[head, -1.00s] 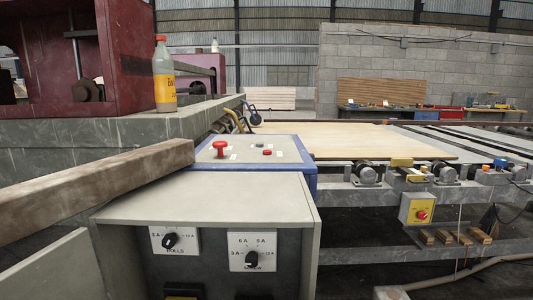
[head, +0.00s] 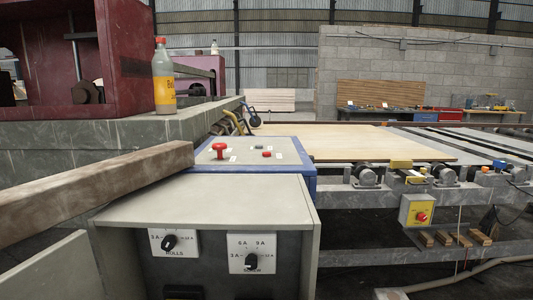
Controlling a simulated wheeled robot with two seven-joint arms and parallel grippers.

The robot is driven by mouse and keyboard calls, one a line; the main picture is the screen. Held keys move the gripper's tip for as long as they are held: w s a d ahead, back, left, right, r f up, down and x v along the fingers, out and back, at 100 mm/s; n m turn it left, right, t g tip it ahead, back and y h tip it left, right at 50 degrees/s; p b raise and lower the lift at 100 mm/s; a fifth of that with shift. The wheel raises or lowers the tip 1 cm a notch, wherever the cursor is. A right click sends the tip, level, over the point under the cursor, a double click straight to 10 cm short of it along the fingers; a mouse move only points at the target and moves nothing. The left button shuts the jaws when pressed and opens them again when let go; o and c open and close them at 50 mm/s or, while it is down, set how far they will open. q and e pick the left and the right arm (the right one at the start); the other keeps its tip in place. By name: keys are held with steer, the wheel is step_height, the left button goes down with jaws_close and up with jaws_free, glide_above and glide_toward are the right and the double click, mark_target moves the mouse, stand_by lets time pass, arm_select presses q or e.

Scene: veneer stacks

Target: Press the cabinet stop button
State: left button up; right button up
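The grey control cabinet (head: 205,200) stands close in front, with two dial switches (head: 169,243) and (head: 251,261) on its front face. Behind its top is a blue-edged panel (head: 310,187) carrying a large red mushroom button (head: 219,149) and a smaller red button (head: 267,154). A yellow box (head: 408,208) with a red button (head: 421,217) is mounted on the conveyor frame to the right. Something dark at the cabinet's lower front is cut off by the picture edge. Neither of my grippers is in view.
A wooden beam (head: 95,190) slants in from the left up to the cabinet's left edge. A bottle (head: 163,82) stands on the grey ledge (head: 120,132). Veneer sheets (head: 365,142) lie on the conveyor at right.

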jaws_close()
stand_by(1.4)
